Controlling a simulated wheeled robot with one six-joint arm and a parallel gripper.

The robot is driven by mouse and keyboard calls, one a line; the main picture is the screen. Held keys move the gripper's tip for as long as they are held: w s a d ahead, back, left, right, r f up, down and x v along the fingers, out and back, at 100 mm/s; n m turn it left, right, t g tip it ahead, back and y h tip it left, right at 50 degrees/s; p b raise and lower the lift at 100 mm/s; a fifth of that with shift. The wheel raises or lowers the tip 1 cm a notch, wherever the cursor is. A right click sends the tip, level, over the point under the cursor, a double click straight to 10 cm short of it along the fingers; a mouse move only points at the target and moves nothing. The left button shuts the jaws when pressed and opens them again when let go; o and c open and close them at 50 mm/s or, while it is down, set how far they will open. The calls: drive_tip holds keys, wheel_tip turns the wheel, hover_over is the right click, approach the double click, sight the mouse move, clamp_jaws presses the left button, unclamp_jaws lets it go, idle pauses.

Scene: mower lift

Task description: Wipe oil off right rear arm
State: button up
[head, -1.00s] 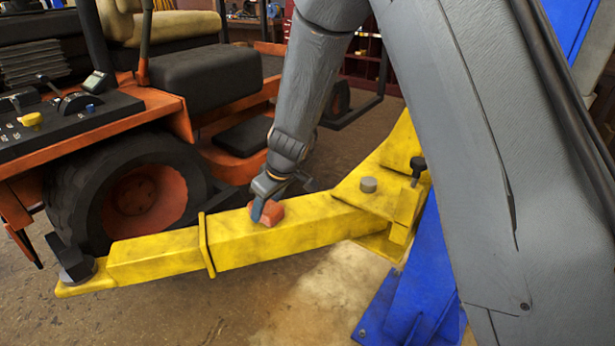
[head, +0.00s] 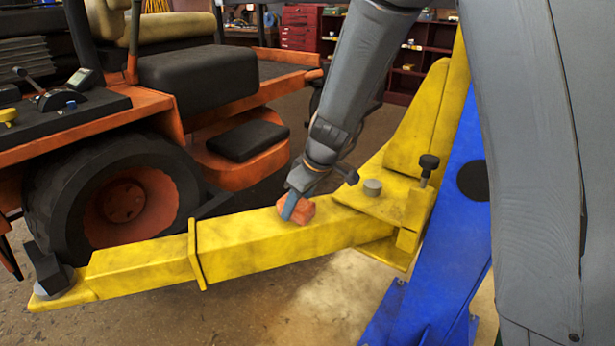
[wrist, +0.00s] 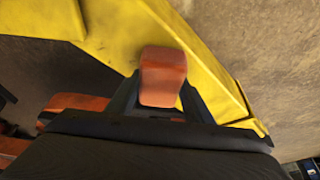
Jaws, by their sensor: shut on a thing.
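The yellow lift arm (head: 254,246) runs from the blue post at right to a dark pad at its left end. Its top face has dull, darker smudges. My gripper (head: 293,208) is shut on an orange-red block-shaped cloth or sponge (head: 304,208) and holds it at the top face of the arm, near the pivot end. In the wrist view the orange-red sponge (wrist: 162,76) sits between the fingers, over the yellow arm (wrist: 205,75). Whether it presses on the surface cannot be told.
The orange mower (head: 240,160) with its black wheel (head: 110,200) stands close behind the arm. The blue post (head: 440,250) is at right. A bolt head (head: 372,187) and a black-knobbed pin (head: 428,165) stick up near the pivot. The floor in front is clear.

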sight(305, 199)
drive_tip(key=shift+w+d+f+b, duration=0.15)
drive_tip(key=shift+d+b, duration=0.15)
drive_tip(key=shift+d, duration=0.3)
drive_tip(key=shift+w+d+r+b, duration=0.15)
drive_tip(key=shift+d+b, duration=0.15)
drive_tip(key=shift+d, duration=0.3)
drive_tip(key=shift+r+p, duration=0.2)
drive_tip(key=shift+p, duration=0.2)
wheel_tip(305, 199, up, 2)
drive_tip(key=shift+r+p, duration=0.2)
drive_tip(key=shift+p, duration=0.1)
drive_tip(key=shift+s+r+p, duration=0.15)
drive_tip(key=shift+r+p, duration=0.15)
drive_tip(key=shift+r, duration=0.3)
drive_tip(key=shift+r+p, duration=1.55)
drive_tip(key=shift+r, duration=0.6)
